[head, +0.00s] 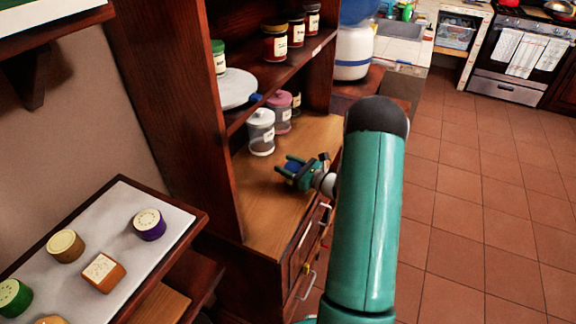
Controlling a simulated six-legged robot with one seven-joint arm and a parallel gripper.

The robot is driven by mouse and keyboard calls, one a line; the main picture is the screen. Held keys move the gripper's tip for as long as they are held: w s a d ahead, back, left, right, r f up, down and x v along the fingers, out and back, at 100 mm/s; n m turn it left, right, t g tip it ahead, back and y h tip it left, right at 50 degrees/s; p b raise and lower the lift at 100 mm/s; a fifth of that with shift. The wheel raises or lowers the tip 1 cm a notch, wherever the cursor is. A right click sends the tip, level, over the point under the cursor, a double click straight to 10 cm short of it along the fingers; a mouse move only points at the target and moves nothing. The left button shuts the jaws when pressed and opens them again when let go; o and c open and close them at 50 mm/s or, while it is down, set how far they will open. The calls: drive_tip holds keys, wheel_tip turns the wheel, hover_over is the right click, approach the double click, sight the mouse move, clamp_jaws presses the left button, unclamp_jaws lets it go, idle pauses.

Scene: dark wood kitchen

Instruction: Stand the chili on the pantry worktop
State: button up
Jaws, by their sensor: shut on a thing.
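My gripper (285,165) is in the head view at the front part of the wooden pantry worktop (268,218), its fingers pointing left. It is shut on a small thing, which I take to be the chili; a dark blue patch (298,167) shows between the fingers. Its label and base are hidden, so I cannot tell whether it touches the worktop or stands upright.
A white-lidded jar (261,132) and a pink-lidded jar (280,112) stand behind my gripper. The shelf above holds several jars (275,43). The worktop's near left part is clear. A tray (175,251) with several round and square containers is at lower left.

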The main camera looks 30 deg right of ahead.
drive_tip(key=o, duration=1.1)
drive_tip(key=shift+f, duration=0.15)
drive_tip(key=shift+o, duration=0.2)
drive_tip(key=shift+s+d, duration=0.1)
drive_tip(key=shift+s, duration=0.05)
drive_tip(key=v, duration=1.1)
drive_tip(key=shift+s, duration=0.3)
drive_tip(key=shift+d, duration=0.15)
